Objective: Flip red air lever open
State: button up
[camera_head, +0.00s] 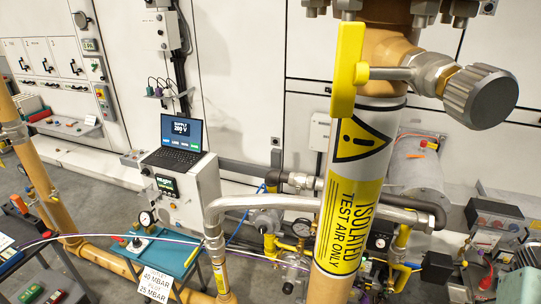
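I cannot tell for certain which part is the red air lever. Another small red part (423,144) sits on top of the grey cylinder (415,166) at the right, and a red piece (487,278) shows low at the right. All are too small to tell open from shut. A large yellow lever (348,62) stands upright in front of the orange pipe at the top. My gripper is not in view.
The near orange pipe, labelled "ISOLATED TEST AIR ONLY" (345,205), blocks the middle right. A grey knob (480,96) juts out beside it. A bent metal pipe (280,202) crosses the middle. A laptop (181,137) stands on a white cabinet. Grey floor shows at left.

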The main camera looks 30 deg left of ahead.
aim_at(123, 241)
jog(key=k+u, duration=0.15)
jog(key=u, duration=0.25)
jog(key=k+u, duration=0.15)
jog(key=u, duration=0.25)
jog(key=i+j+u, duration=0.1)
jog(key=j+u, duration=0.2)
jog(key=i+j+u, duration=0.15)
jog(key=u, duration=0.15)
jog(key=i+j, duration=0.2)
jog(key=j, duration=0.2)
jog(key=i+j, duration=0.25)
jog(key=j, duration=0.15)
jog(key=i+j, duration=0.2)
jog(key=j, duration=0.2)
jog(key=i+j, duration=0.2)
jog(key=j, duration=0.2)
jog(key=i+j, duration=0.2)
jog(key=j, duration=0.2)
jog(key=i+j, duration=0.25)
jog(key=j, duration=0.15)
jog(key=i+j, duration=0.2)
jog(key=j, duration=0.2)
jog(key=i+j, duration=0.2)
jog(key=j, duration=0.2)
